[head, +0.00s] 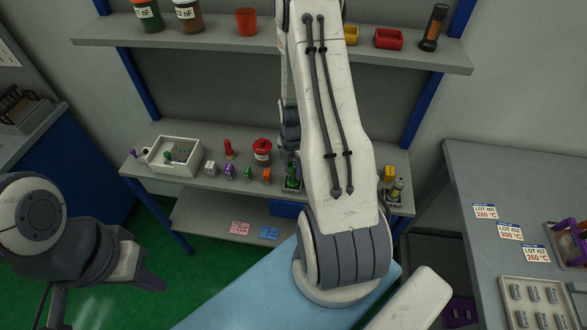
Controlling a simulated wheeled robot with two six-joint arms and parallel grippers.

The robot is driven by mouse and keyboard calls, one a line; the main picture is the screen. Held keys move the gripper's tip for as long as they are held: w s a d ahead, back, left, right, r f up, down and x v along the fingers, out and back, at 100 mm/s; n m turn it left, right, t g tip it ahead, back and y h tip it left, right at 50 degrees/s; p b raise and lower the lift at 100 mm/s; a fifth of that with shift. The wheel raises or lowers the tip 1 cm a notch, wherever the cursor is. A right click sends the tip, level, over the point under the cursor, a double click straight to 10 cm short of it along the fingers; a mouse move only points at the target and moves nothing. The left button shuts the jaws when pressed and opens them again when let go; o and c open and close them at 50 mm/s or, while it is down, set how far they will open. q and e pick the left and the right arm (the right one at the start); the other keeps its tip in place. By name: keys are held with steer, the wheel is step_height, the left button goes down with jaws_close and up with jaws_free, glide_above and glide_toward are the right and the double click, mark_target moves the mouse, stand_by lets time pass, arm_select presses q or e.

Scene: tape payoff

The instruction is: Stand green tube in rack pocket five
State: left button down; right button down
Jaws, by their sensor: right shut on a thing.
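My right arm reaches over the back bench, and its gripper (290,160) is small and partly hidden behind my own arm. It is shut on what looks like the green tube (292,181), which shows upright just below it. A small grey rack (291,189) sits under the tube. I cannot tell whether the tube is inside a pocket, nor which one. My left gripper (150,279) is at the lower left, far from the bench; its fingertips are too unclear to tell open from shut.
Small white, purple, green and orange pieces stand left of the rack, with a red jar (262,151) behind. A white bin (174,157) is at the bench's left end. A shelf (210,38) hangs above. A grey table (470,180) stands at the right.

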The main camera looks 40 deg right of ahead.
steer(key=shift+f+b, duration=0.45)
steer(key=shift+f, duration=0.15)
stand_by(0.4)
steer(key=c, duration=0.8)
jaws_free()
steer(key=shift+r, duration=0.15)
step_height(320, 180, up, 11)
steer(key=p, duration=0.9)
